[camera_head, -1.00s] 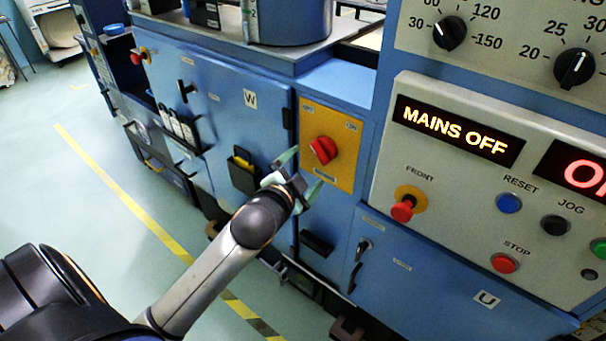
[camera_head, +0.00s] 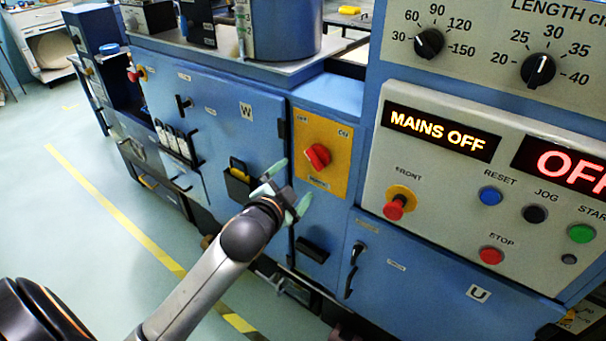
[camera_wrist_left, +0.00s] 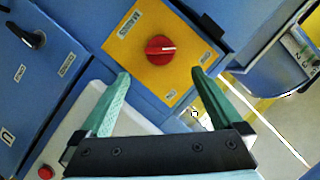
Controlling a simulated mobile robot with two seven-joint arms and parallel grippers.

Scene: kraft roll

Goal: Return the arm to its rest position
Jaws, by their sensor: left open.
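My left gripper (camera_head: 286,190) is open and empty in front of the blue machine, just below and left of the red rotary switch (camera_head: 317,156). The switch sits on a yellow plate (camera_head: 337,135). In the left wrist view, the green fingers of the left gripper (camera_wrist_left: 160,88) are spread apart, with the red switch (camera_wrist_left: 160,50) beyond them, untouched. The sign on the control panel (camera_head: 372,165) reads "MAINS OFF" (camera_head: 437,131). My left arm reaches in from the lower left. My right gripper is not in view.
The blue cabinet door (camera_head: 215,110) carries a black pocket (camera_head: 238,182) close behind the gripper. A lever handle (camera_head: 356,254) is on the lower door to the right. Open floor (camera_head: 60,230) with a yellow line lies to the left.

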